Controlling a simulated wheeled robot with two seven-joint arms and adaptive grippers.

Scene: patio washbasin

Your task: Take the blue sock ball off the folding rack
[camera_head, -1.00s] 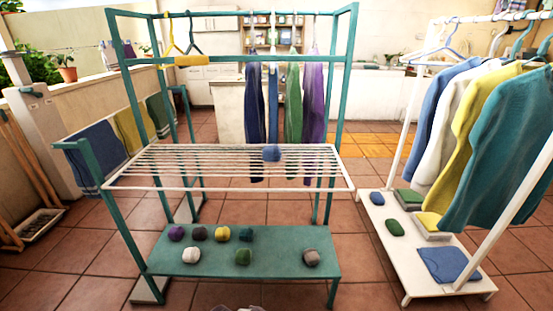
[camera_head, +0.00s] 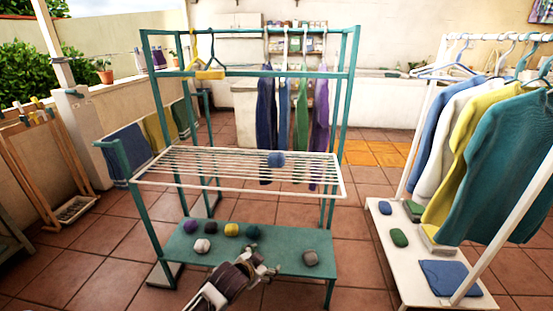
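The blue sock ball (camera_head: 276,159) sits on the white slatted top of the folding rack (camera_head: 180,183), right of its middle. The rack has a teal frame. One gripper (camera_head: 262,262), its arm coming in from the lower left, so I take it as my left, is low in front of the rack's teal bottom shelf. It is well below the blue sock ball and apart from it. Its fingers look spread, with nothing seen between them. My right gripper is not in view.
Garments hang from the rack's upper bar. A white clothes rail (camera_head: 412,262) stands at right. Open tiled floor lies between them.

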